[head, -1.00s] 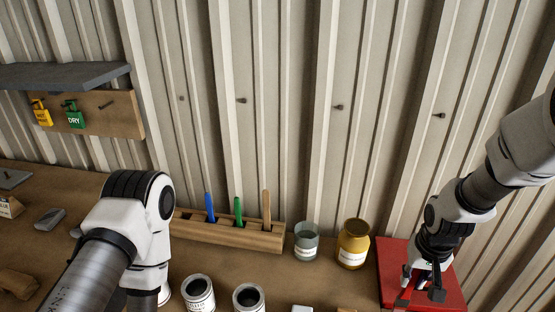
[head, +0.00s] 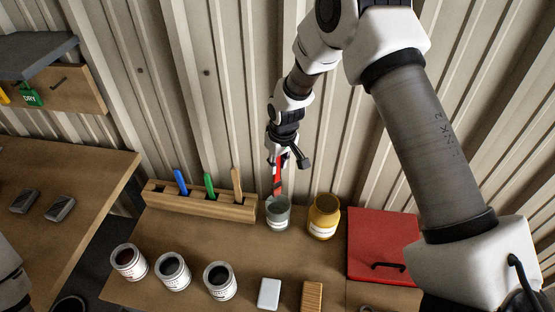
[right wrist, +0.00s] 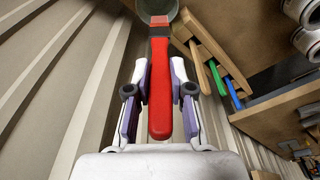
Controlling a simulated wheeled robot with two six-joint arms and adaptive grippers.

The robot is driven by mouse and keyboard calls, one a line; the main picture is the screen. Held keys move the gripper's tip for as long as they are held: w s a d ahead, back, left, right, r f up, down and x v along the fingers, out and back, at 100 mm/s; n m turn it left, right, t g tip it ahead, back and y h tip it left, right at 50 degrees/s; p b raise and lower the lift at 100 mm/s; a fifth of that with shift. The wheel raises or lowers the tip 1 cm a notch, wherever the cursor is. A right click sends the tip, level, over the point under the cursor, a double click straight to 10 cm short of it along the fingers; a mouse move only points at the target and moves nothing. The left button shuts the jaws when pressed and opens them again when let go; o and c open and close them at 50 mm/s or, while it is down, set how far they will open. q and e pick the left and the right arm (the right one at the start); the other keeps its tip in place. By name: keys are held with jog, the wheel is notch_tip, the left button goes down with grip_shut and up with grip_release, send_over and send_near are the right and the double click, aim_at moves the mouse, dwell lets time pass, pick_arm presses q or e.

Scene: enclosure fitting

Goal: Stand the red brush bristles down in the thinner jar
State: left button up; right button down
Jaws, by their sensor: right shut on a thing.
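My right gripper (head: 288,160) is shut on the red brush (head: 279,180) and holds it above the grey glass jar (head: 278,218), which has a white label too small to read. The brush points down, handle up. Its lower end is at the jar's mouth; I cannot tell if the tip is inside. In the right wrist view, the red handle (right wrist: 159,95) lies between the fingers, and the far end overlaps the jar (right wrist: 152,8). My left gripper is out of view.
An amber jar (head: 324,218) stands close right of the glass jar. The wooden rack (head: 215,206) with blue, green and wooden-handled brushes is at left. A red box (head: 375,232) is at right. Several open cans (head: 172,272) stand in front.

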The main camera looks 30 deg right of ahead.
aim_at(279, 187)
jog(key=f, duration=0.1)
jog(key=d+f+b, duration=0.1)
jog(key=shift+w+f, duration=0.15)
jog(key=shift+f, duration=0.15)
jog(key=shift+f+b, duration=0.4)
jog(key=shift+a+f+b, duration=0.3)
jog(key=shift+f+b, duration=0.15)
jog(key=shift+f, duration=0.1)
notch_tip(279, 187, down, 3)
jog(key=shift+d+f+b, duration=0.1)
jog(key=shift+f+b, duration=0.1)
jog(key=shift+b, duration=0.8)
notch_tip(279, 187, down, 2)
jog(key=shift+f+b, duration=0.1)
jog(key=shift+b, duration=0.6)
jog(key=shift+f+b, duration=0.3)
jog(key=shift+f, duration=0.35)
